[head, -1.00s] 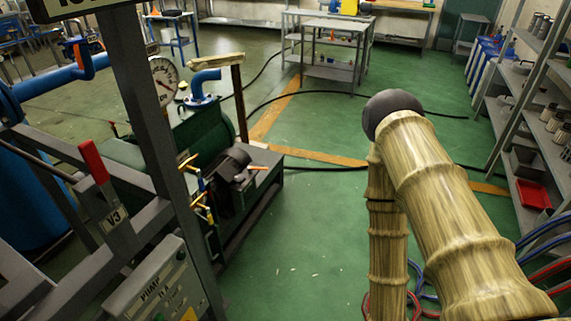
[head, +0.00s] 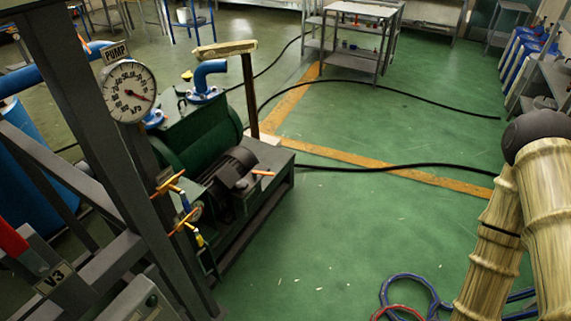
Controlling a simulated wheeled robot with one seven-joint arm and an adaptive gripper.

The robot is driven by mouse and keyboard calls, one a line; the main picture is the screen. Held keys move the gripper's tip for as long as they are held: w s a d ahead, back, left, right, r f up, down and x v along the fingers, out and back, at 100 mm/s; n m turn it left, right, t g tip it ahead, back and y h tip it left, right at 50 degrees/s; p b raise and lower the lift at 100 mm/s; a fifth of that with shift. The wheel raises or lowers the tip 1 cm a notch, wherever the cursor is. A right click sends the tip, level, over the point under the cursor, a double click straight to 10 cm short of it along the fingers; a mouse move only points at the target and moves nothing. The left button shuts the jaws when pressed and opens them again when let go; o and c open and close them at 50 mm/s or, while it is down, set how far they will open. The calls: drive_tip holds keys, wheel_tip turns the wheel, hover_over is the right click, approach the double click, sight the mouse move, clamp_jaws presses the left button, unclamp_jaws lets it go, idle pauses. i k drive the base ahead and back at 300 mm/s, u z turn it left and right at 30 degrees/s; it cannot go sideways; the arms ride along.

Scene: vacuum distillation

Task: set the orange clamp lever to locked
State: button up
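A small orange lever (head: 262,173) sticks out to the right from the dark motor (head: 230,170) of the green pump (head: 200,145). It lies close to level. Two more orange handles show on the pipework left of the motor, an upper one (head: 166,187) and a lower one (head: 183,222). I cannot tell for certain which of these is the clamp lever, or whether it is locked. My bamboo-textured arm stands at the right edge, well apart from the pump. My gripper is not in view.
A grey frame with a PUMP gauge (head: 129,92) and a red V3 lever (head: 12,240) fills the left. A wooden-topped post (head: 249,95) stands behind the motor. Black hoses (head: 400,166) cross the floor; blue hoses (head: 408,277) lie bottom right.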

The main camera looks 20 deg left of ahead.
sight(255, 174)
drive_tip(key=u, duration=0.2)
drive_tip(key=i, duration=0.55)
drive_tip(key=u, duration=0.9)
drive_tip(key=i, duration=0.35)
drive_tip(key=u, duration=0.35)
